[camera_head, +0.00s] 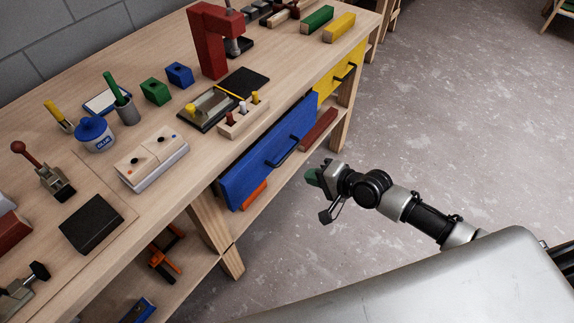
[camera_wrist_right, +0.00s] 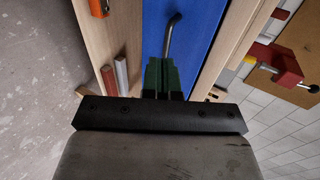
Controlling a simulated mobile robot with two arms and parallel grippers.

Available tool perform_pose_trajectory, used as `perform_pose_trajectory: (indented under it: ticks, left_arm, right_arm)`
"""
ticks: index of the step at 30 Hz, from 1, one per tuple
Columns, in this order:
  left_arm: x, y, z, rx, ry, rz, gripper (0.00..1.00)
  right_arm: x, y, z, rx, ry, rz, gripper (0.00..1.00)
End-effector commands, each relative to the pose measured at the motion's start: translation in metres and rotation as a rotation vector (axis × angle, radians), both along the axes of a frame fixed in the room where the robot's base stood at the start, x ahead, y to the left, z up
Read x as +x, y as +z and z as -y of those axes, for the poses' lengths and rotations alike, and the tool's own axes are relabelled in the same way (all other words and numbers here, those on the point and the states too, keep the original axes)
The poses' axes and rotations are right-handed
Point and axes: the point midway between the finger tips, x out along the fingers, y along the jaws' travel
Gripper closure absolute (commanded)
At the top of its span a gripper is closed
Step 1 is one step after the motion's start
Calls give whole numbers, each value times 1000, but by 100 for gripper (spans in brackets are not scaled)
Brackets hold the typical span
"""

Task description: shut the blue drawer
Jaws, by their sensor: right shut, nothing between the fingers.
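The blue drawer (camera_head: 262,150) is under the front edge of the workbench. Its front panel stands out a little from the bench edge, with a narrow dark gap behind its top edge, so it looks partly open. It has a dark bar handle (camera_head: 290,147). My right gripper (camera_head: 312,178) is shut and empty, out in front of the drawer, apart from it in the head view. In the right wrist view, the green fingertips (camera_wrist_right: 160,72) are together and point at the blue front (camera_wrist_right: 155,25), beside the handle (camera_wrist_right: 173,38). My left gripper is not in view.
A yellow drawer (camera_head: 342,72) sits flush to the right of the blue one. A red batten (camera_head: 318,130) and an orange item (camera_head: 254,195) lie on the shelf below. The benchtop holds a red press (camera_head: 212,40), blocks and a glue pot (camera_head: 95,134). The floor in front is clear.

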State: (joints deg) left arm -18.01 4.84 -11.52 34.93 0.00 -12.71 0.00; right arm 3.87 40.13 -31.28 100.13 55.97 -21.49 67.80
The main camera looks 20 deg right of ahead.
Motion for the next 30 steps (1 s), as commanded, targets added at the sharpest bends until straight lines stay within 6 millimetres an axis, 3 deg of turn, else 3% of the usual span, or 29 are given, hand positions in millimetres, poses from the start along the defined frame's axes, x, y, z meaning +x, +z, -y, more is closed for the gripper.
perform_pose_trajectory:
  ticks: [6, 12, 30]
  left_arm:
    - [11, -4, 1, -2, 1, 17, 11]
    - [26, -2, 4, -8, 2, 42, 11]
    - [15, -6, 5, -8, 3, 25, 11]
  right_arm:
    - [34, -23, -27, 1, -1, 2, 100]
    - [57, -28, -44, -1, -1, 2, 100]
    - [71, -32, -56, -1, -2, 3, 100]
